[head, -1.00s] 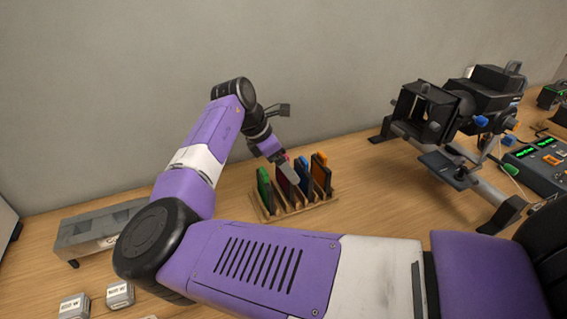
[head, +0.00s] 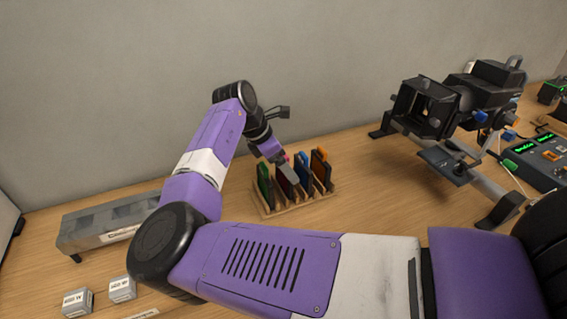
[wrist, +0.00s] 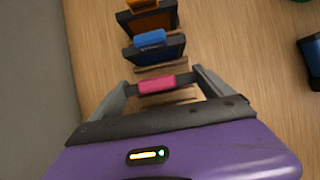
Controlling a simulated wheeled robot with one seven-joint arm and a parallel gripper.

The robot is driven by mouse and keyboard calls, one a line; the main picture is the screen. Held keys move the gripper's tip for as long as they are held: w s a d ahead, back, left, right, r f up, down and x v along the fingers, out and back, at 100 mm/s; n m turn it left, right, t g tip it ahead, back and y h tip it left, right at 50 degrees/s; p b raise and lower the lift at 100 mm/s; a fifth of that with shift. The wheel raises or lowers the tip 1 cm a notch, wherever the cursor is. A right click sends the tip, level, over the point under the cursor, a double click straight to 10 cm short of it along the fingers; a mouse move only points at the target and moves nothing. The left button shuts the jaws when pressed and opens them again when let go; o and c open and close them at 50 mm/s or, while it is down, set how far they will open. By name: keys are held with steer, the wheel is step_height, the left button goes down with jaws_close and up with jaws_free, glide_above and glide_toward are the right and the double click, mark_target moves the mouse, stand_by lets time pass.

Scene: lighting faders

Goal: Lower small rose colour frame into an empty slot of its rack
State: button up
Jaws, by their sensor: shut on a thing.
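The small rose colour frame shows a pink tab (wrist: 157,84) in the wrist view, between my gripper's fingers (wrist: 160,88). In the head view its dark red pane (head: 281,183) is partly hidden by a finger. My gripper (head: 288,172) is shut on it and sits over the wooden rack (head: 295,209). The rose frame stands roughly upright among the rack's other frames, between the green frame (head: 264,185) and the blue frame (head: 304,170). I cannot tell whether its lower edge is in a slot or just above it.
An orange frame (head: 321,165) stands at the rack's right end. A black lamp (head: 425,108) on a grey rail is to the right, with a control desk (head: 545,155) beyond. A grey box (head: 100,228) and small labelled blocks (head: 77,302) lie left. Bare tabletop surrounds the rack.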

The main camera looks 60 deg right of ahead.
steer(key=shift+f, duration=0.1)
steer(key=shift+f+p, duration=0.3)
steer(key=shift+f, duration=0.05)
steer(key=shift+f+p, duration=0.35)
steer(key=shift+p, duration=0.2)
stand_by(0.6)
steer(key=o, duration=0.9)
steer(key=shift+r, duration=0.1)
steer(key=shift+r+p, duration=3.9)
steer(key=shift+p, duration=0.9)
steer(key=shift+s, duration=0.1)
